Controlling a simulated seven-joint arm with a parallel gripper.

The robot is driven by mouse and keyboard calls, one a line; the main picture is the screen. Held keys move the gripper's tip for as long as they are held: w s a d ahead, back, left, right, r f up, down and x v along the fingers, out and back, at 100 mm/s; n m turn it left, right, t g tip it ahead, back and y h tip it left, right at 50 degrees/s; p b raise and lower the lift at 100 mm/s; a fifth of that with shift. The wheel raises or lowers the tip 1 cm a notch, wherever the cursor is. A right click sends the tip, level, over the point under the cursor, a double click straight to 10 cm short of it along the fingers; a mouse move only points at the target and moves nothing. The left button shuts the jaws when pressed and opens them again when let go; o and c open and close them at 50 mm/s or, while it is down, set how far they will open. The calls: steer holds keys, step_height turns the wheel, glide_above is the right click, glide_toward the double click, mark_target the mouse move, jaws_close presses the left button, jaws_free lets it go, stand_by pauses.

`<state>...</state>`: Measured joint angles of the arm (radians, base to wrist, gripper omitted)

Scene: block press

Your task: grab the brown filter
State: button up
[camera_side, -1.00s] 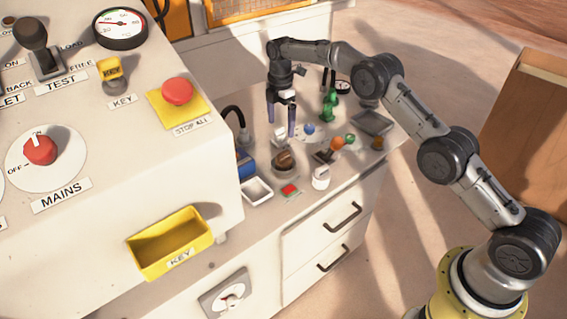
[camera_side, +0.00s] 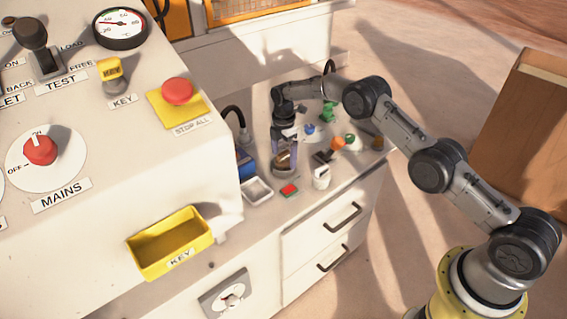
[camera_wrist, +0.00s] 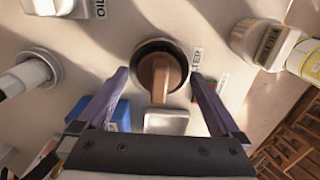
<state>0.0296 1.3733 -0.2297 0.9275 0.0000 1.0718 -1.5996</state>
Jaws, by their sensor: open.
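The brown filter (camera_side: 282,158) is a brown handle-like piece on a dark round base on the white worktop. In the wrist view the brown filter (camera_wrist: 158,72) stands in its dark ring, near the top middle. My gripper (camera_side: 284,168) is over it, pointing down. In the wrist view my gripper (camera_wrist: 160,76) is open, with one purple finger on each side of the filter and visible gaps between. The fingers partly cover the filter in the side view. I cannot tell how far the fingertips are above the worktop.
A small white tray (camera_side: 257,190), a red button (camera_side: 289,190), a blue box (camera_side: 245,166) and a white canister (camera_side: 321,177) stand close around the filter. An orange ball-topped part (camera_side: 338,143) is to the right. A big control cabinet (camera_side: 110,150) rises at the left.

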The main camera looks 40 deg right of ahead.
steer(key=shift+f, duration=0.2)
steer(key=c, duration=1.4)
steer(key=shift+c, duration=0.4)
steer(key=shift+r, duration=0.15)
